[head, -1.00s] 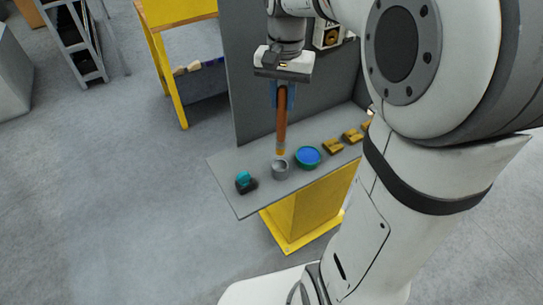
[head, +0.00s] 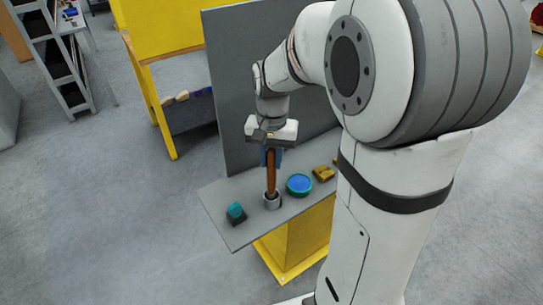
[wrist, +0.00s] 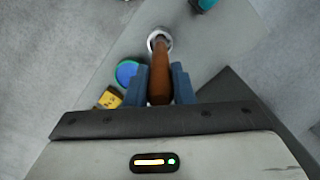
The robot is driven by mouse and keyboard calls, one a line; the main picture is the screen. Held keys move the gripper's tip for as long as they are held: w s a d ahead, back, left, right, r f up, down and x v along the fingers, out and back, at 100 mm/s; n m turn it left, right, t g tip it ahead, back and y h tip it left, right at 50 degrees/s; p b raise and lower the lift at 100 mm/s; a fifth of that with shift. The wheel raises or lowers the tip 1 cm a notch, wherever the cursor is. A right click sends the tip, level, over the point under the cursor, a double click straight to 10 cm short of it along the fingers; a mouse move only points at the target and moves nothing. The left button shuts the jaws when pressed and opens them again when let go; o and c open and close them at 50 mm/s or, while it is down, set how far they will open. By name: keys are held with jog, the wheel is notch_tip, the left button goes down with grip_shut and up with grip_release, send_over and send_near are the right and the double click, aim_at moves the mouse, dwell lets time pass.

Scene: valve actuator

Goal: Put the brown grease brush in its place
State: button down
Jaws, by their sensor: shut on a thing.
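The brown grease brush (head: 271,172) hangs upright from my gripper (head: 271,155), which is shut on its handle. In the wrist view the brush (wrist: 160,84) runs between the two blue fingers (wrist: 160,85) of my gripper. A small grey cup (head: 272,203) stands on the grey shelf. The brush's lower end is inside the cup's opening, as the wrist view of the cup (wrist: 159,35) also shows. I cannot see whether it touches the bottom.
A teal and black object (head: 236,213) lies left of the cup. A green tin with blue content (head: 299,185) stands to its right, then yellow-brown blocks (head: 323,173). The grey shelf (head: 236,239) has a grey panel (head: 250,80) behind it.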

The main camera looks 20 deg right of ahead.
jog(key=shift+s, duration=0.1)
jog(key=shift+f, duration=0.1)
jog(key=c, duration=1.2)
grip_release()
jog(key=shift+c, duration=0.2)
